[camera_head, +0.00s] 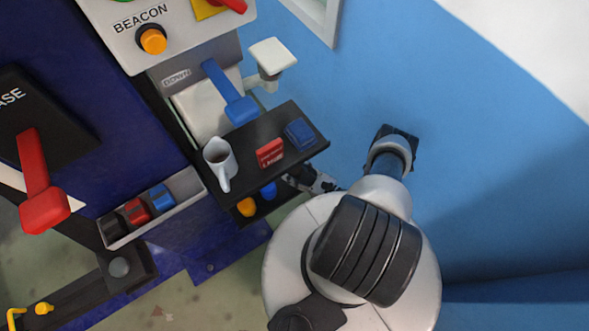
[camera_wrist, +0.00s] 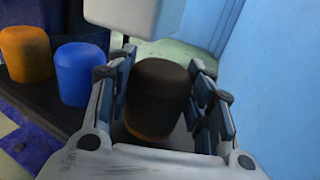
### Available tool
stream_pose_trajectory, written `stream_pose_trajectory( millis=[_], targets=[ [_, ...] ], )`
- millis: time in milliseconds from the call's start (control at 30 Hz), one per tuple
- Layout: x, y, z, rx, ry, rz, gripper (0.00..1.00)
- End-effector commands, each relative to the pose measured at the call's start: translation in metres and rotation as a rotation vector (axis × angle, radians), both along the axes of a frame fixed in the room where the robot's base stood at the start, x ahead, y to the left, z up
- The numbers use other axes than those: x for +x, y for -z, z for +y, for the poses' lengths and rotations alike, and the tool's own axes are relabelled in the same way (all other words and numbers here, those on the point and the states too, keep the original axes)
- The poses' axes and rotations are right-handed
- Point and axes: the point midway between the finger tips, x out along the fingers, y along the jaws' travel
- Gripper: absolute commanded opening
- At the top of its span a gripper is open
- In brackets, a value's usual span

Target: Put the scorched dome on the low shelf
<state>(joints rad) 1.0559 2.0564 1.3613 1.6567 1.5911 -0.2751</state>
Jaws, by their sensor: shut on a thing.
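The scorched dome (camera_wrist: 155,98) is dark brown to black with a browner lower rim. It sits between the fingers of my gripper (camera_wrist: 163,105), which is shut on it, in the wrist view. In the head view my gripper (camera_head: 310,180) is at the right end of the low shelf, partly under the upper shelf; the dome cannot be made out there. The low shelf (camera_wrist: 38,98) is dark and carries an orange dome (camera_wrist: 26,54) and a blue dome (camera_wrist: 80,74), left of my gripper. These two also show in the head view (camera_head: 246,207).
The black upper shelf (camera_head: 238,143) overhangs the low shelf and holds a white pitcher (camera_head: 219,160), a red block (camera_head: 270,152) and a blue block (camera_head: 300,133). A grey tray (camera_head: 180,213) is at left. A blue wall (camera_head: 480,170) stands close on the right.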

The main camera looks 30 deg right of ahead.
Motion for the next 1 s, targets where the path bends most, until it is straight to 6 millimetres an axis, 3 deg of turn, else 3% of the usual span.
stream_pose_trajectory(
  millis=[333, 367, 400, 700, 1000],
  targets=[
    [0.0, 0.0036, -0.0001, 0.0, 0.0, 0.0, 0.2],
    [0.0, 0.0036, -0.0001, 0.0, 0.0, 0.0, 0.49],
    [0.0, 0.0036, 0.0, 0.0, 0.0, 0.0, 0.52],
    [0.0, 0.0037, 0.0, 0.0, 0.0, 0.0, 0.71],
    [-0.0004, 0.0038, -0.0002, 0.0, 0.0, 0.001, 0.71]
  ],
)
